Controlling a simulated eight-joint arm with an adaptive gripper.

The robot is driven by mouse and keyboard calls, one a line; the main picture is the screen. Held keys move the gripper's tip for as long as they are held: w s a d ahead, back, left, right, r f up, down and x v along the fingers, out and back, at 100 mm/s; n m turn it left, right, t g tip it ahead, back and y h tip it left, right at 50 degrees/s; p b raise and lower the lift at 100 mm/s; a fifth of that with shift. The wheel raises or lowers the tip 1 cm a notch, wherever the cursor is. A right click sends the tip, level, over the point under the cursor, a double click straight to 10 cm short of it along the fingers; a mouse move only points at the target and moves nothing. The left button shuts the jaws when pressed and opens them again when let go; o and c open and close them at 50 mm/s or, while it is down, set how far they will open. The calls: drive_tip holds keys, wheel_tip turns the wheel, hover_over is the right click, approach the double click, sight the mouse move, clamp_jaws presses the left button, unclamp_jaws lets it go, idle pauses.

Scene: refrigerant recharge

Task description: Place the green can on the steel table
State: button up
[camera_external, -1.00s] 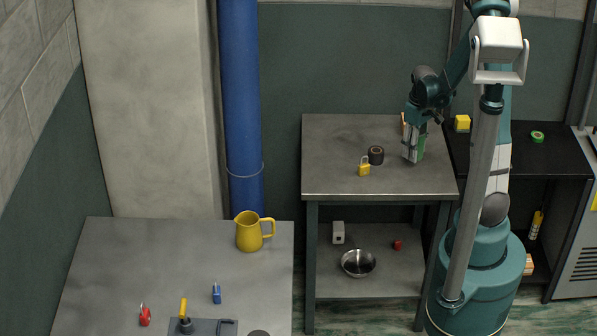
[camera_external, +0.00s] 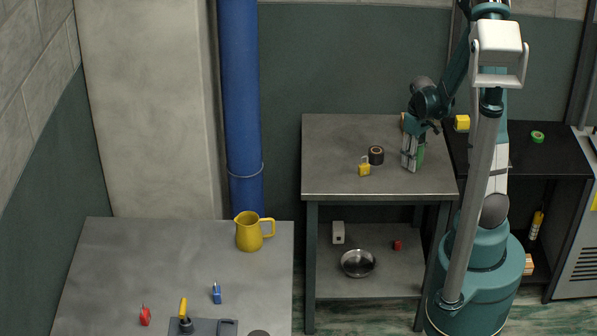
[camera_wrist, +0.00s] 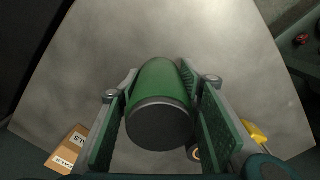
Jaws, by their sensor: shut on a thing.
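Only a sliver of the can (camera_external: 421,156) shows beside the fingers in the external view. The can is at or just above the tabletop; I cannot tell whether it touches. A second grey metal-topped table (camera_external: 150,255) stands at the front left.
On the middle table, a dark tape roll (camera_external: 376,155) and a yellow padlock (camera_external: 364,167) sit left of my gripper. A cardboard box labelled SEALS (camera_wrist: 68,150) is close by. The table's left part is clear. A yellow jug (camera_external: 249,232) stands on the front-left table.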

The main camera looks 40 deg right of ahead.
drive_tip(key=shift+f, duration=0.2)
drive_tip(key=o, duration=1)
drive_tip(key=shift+r, duration=0.25)
drive_tip(key=shift+r+p, duration=1.05)
drive_tip(key=shift+r, duration=4.9)
drive_tip(key=s+a+r+t, duration=0.1)
drive_tip(key=a+r+t, duration=0.1)
drive_tip(key=a+r, duration=0.4)
drive_tip(key=s+a+r+t, duration=0.2)
drive_tip(key=a+r, duration=0.4)
drive_tip(key=a, duration=0.6)
drive_tip(key=s+a+r+t, duration=0.2)
drive_tip(key=a+r, duration=0.3)
drive_tip(key=a, duration=0.4)
drive_tip(key=shift+a+r+t, duration=0.3)
drive_tip(key=shift+r+t, duration=0.1)
drive_tip(key=shift+t, duration=0.2)
